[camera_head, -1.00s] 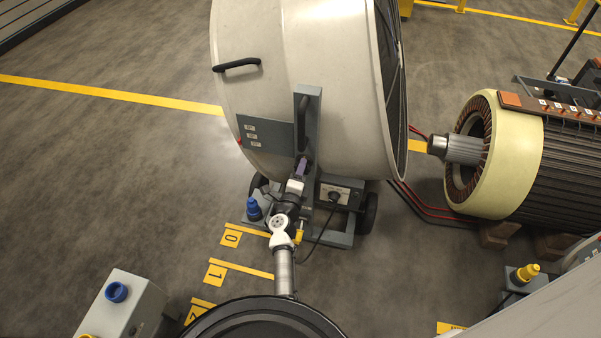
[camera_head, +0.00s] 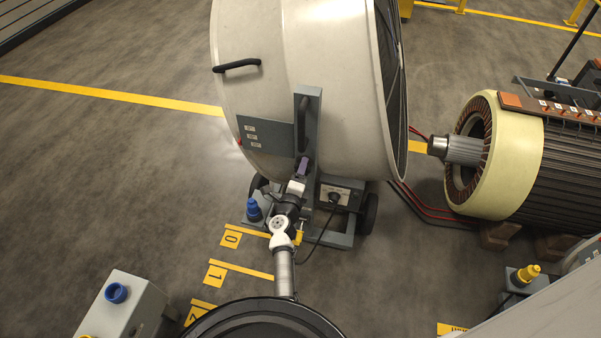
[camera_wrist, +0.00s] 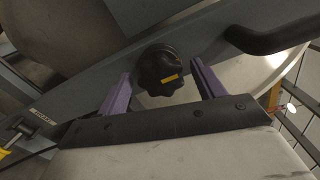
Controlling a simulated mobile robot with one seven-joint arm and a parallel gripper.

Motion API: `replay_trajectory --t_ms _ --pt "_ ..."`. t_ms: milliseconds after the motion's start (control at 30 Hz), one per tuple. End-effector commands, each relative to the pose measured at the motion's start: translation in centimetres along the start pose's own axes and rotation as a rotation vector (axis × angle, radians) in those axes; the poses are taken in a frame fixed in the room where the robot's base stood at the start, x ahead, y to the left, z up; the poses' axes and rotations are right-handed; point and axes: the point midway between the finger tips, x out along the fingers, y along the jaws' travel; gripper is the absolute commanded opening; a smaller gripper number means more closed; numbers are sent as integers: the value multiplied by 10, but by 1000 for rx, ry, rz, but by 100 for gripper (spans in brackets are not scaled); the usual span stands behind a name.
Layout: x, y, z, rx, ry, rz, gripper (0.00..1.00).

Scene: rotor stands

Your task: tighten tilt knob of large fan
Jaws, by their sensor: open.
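The large fan (camera_head: 330,90) is a big cream drum on a wheeled grey frame, in the middle of the head view. Its tilt knob (camera_wrist: 160,70) is black and lobed with a yellow mark, on a grey bracket (camera_wrist: 205,28) in the wrist view. My gripper (camera_wrist: 159,85) is open, with one purple finger on each side of the knob and visible space between fingers and knob. In the head view my gripper (camera_head: 303,168) is at the fan's upright bracket, and the knob is hidden there.
A black handle (camera_wrist: 270,38) sticks out close to the right finger. A control box (camera_head: 338,193) with a cable is on the fan base. A large motor (camera_head: 520,150) stands at right, and a grey box with a blue cap (camera_head: 117,292) at lower left. Floor at left is open.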

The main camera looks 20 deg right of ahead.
Motion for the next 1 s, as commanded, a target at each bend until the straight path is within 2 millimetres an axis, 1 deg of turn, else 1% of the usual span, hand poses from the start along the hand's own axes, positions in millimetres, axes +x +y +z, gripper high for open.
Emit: replay_trajectory --t_ms 167,267,367,700,833,1000 --pt "-1 -1 0 0 0 0 68" --pt "-9 -1 1 -1 -1 1 68" --pt "-25 -2 1 -1 -2 2 68" --pt "-101 -1 0 -2 -2 3 68" --pt "-122 0 0 -1 -2 2 68" --pt "-136 0 0 0 -1 1 68"
